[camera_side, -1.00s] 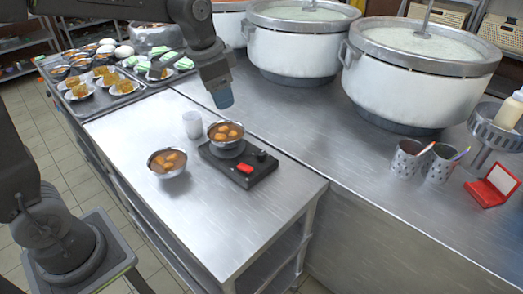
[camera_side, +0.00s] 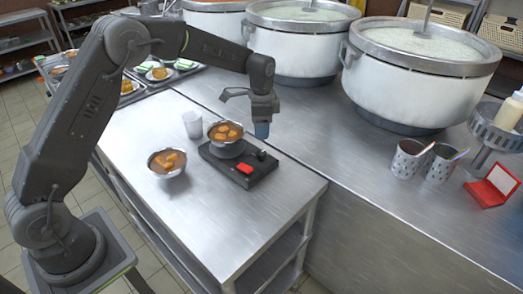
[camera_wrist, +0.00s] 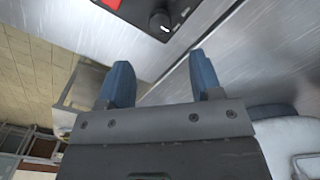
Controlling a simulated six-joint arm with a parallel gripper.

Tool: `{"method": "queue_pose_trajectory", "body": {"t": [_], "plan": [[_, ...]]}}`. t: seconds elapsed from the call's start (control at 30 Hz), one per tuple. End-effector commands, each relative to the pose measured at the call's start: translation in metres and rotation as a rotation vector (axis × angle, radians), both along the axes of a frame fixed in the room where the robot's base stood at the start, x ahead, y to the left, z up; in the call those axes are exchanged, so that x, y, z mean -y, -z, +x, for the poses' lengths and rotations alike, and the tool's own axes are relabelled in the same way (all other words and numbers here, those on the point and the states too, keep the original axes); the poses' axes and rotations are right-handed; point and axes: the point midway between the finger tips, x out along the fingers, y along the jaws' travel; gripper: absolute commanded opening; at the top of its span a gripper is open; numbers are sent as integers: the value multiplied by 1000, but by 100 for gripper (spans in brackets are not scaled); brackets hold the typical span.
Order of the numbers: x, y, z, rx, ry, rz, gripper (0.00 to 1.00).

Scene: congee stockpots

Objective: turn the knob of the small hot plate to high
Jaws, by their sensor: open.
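The small hot plate (camera_side: 215,155) is a flat black unit on the steel table, with a metal bowl of orange-brown food (camera_side: 226,137) on it. Its round black knob (camera_side: 261,155) is at its right end, near a red patch (camera_side: 244,168). In the wrist view the knob (camera_wrist: 160,22) shows at the top with a light mark, beyond the fingertips. My gripper (camera_side: 262,131) is above and behind the knob in the side view, apart from it. In the wrist view my gripper (camera_wrist: 160,68) has its two blue fingers spread, with nothing between them.
A second bowl of food (camera_side: 167,165) and a whitish cup (camera_side: 193,125) stand left of the hot plate. Large white stockpots (camera_side: 415,85) stand behind. Perforated holders (camera_side: 408,160) and a red box (camera_side: 491,186) are at the right. The table front is clear.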

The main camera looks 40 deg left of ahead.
Motion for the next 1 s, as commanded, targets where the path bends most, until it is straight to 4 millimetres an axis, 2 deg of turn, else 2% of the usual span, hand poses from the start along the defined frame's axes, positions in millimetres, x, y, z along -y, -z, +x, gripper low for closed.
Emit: {"method": "queue_pose_trajectory", "body": {"t": [0.03, 0.2, 0.4, 0.6, 0.87, 1.0], "plan": [[0, 12, -1, -4, 0, 0, 59], [0, 47, -1, -4, -1, -1, 59], [0, 77, 0, -1, -1, 0, 59], [0, 91, 0, 1, -1, 0, 59], [0, 92, 0, 1, -1, 0, 59], [0, 92, 0, 1, -1, 0, 48]]}}
